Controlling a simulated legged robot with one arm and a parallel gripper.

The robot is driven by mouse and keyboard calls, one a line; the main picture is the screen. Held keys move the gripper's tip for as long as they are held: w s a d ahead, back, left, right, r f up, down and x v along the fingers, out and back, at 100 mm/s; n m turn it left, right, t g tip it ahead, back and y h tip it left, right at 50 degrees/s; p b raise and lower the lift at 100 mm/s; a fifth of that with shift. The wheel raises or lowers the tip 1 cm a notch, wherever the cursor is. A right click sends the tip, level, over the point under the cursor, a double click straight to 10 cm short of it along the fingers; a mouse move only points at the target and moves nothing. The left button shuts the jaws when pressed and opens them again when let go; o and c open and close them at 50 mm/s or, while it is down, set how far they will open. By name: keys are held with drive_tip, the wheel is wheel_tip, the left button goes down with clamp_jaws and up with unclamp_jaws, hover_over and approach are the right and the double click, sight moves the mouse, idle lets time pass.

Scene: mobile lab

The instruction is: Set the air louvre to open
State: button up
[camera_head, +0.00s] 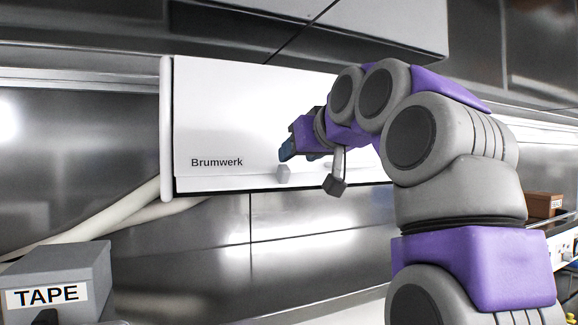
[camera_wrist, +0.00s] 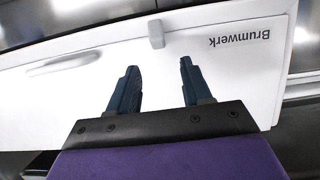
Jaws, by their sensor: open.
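A white wall unit marked "Brumwerk" (camera_head: 240,110) hangs ahead of me; its lower edge carries a long narrow flap or strip (camera_head: 225,183), which looks like the louvre. A small pale grey tab (camera_head: 283,172) sticks out at this strip. In the wrist view, where the lettering is upside down, the tab (camera_wrist: 156,34) stands at the strip's edge, beyond and roughly between my fingertips. My gripper (camera_head: 287,150) is just above the tab in the head view. In the wrist view my gripper (camera_wrist: 159,64) is open and empty, its blue fingers apart from the tab.
A pale pipe (camera_head: 110,212) runs down left from the unit. A grey box labelled "TAPE" (camera_head: 58,280) stands at the lower left. A brown box (camera_head: 543,205) sits on a shelf at the right. The metal wall (camera_head: 300,240) below the unit is bare.

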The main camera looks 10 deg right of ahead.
drive_tip(key=v, duration=0.9)
drive_tip(key=shift+s+d, duration=0.15)
drive_tip(key=shift+s, duration=0.15)
